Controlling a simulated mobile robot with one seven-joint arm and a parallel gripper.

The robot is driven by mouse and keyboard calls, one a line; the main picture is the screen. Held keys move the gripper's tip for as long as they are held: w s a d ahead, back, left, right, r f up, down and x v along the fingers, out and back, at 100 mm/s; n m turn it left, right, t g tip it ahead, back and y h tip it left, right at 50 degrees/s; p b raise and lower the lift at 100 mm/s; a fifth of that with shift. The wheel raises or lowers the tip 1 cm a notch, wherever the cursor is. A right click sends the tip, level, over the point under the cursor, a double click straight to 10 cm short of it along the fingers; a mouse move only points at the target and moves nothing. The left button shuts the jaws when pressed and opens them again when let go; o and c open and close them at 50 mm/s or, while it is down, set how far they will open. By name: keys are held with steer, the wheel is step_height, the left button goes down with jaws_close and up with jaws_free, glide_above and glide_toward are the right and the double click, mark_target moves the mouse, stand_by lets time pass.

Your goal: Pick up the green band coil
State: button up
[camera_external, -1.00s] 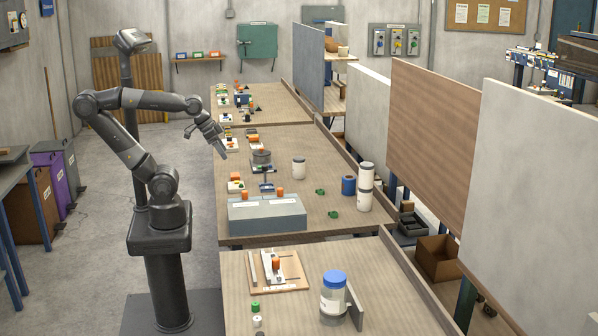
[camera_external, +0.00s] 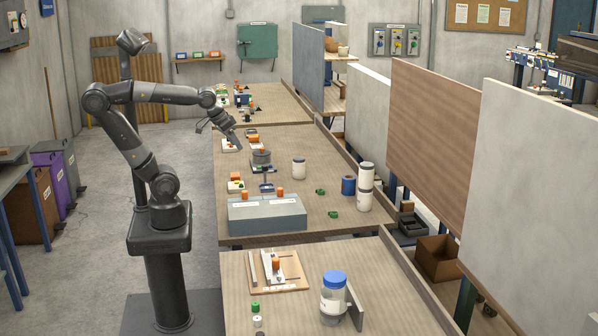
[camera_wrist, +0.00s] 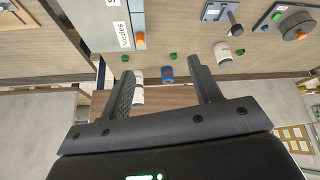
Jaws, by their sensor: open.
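Two small green pieces lie apart on the middle table, one (camera_external: 320,191) near the blue roll and one (camera_external: 334,213) nearer the front. I cannot tell for sure which is the green band coil. In the wrist view small green pieces show beyond my fingers, one at the middle (camera_wrist: 172,56) and one to its left (camera_wrist: 125,58). My gripper (camera_external: 221,138) is open and empty, above the left edge of the middle table, well apart from these pieces. Its two spread fingers also show in the wrist view (camera_wrist: 162,78).
A blue roll (camera_external: 348,185), stacked white jars (camera_external: 366,188) and a single white jar (camera_external: 299,168) stand on the middle table. A grey box (camera_external: 267,215) sits at its front left. Upright panels (camera_external: 430,150) line the right side. The table's centre is mostly clear.

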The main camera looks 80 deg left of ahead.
steer(key=w+a+f+n+t+h, duration=0.1)
steer(key=w+f+n, duration=0.65)
steer(key=w, duration=0.25)
steer(key=w+a+f+n+h, duration=0.1)
steer(key=w+f+n, duration=0.5)
steer(key=w+n, duration=0.35)
steer(key=w+a+r+n+t, duration=0.3)
steer(key=a+r+n+t, duration=0.15)
steer(key=r+n, duration=0.3)
steer(key=w+a+r+n+t, duration=0.2)
steer(key=a+r+n+t, duration=0.1)
steer(key=a+r+n, duration=0.4)
glide_toward(316, 194)
steer(key=shift+g+h, duration=0.25)
steer(key=shift+h, duration=0.05)
steer(key=shift+w+a, duration=0.1)
steer(key=shift+w, duration=2.1)
steer(key=w, duration=0.2)
steer(key=w+d, duration=0.1)
steer(key=w, duration=0.1)
steer(key=shift+f, duration=0.4)
steer(key=shift+w+d+f, duration=0.1)
steer(key=shift+w+f, duration=0.15)
steer(key=shift+w, duration=0.25)
